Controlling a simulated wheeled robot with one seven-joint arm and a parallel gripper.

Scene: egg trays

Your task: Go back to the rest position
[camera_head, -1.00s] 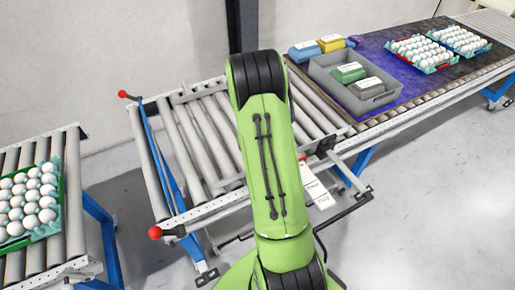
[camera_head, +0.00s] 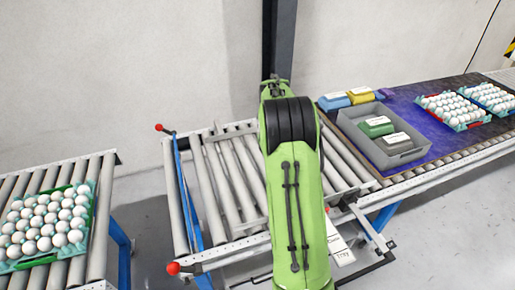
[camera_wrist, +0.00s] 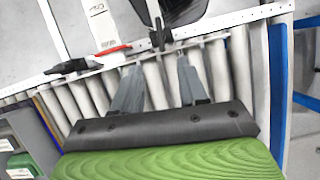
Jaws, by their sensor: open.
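My green arm stands in the middle of the head view, raised in front of the roller conveyor. My gripper (camera_wrist: 158,88) shows in the wrist view with its two grey fingers apart and nothing between them. The fingers are above the rollers of the middle conveyor (camera_head: 222,180), which is bare. In the head view my arm hides the gripper.
An egg tray (camera_head: 88,225) full of white eggs sits on the left conveyor (camera_head: 98,200). A grey bin (camera_head: 400,159) with egg cartons is on the right conveyor. Two egg trays stand farther right, one with a red edge (camera_head: 425,101). Blue and yellow cartons lie behind the bin.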

